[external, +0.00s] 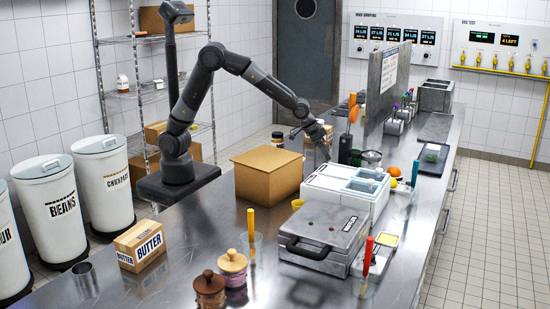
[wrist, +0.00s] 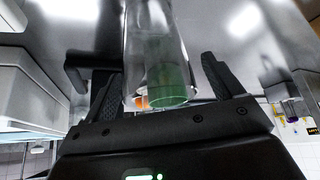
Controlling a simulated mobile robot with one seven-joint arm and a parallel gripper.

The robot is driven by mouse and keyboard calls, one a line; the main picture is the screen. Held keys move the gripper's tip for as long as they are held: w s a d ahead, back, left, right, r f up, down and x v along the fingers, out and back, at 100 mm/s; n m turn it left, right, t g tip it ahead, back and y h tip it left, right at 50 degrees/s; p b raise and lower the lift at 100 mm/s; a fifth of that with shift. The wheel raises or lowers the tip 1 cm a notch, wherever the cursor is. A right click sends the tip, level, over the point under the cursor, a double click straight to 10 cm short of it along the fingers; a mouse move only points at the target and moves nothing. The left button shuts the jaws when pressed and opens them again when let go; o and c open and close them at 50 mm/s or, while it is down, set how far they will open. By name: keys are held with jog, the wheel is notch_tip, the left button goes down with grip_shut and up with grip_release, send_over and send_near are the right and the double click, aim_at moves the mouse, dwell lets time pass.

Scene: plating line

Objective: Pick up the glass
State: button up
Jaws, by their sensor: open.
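A clear, straight-sided glass (wrist: 137,45) with green showing through its lower part stands out in the wrist view, in line with the gap between my fingers. My gripper (wrist: 155,88) is open, with one dark finger on each side of the glass. I cannot tell whether either finger touches it. In the external view my gripper (external: 325,149) is low over the steel counter, right of the cardboard box. The glass cannot be made out clearly there among the items beside the gripper.
The cardboard box (external: 268,172) stands left of my gripper. A white compartment unit (external: 336,196) and a grey press (external: 325,237) stand in front of it. A grey upright panel (external: 387,86) rises behind. The counter (external: 190,240) is fairly clear at the front left, near the butter box (external: 139,245).

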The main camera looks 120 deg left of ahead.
jog(key=shift+c, duration=0.3)
jog(key=c, duration=1.1)
jog(key=shift+r, duration=0.1)
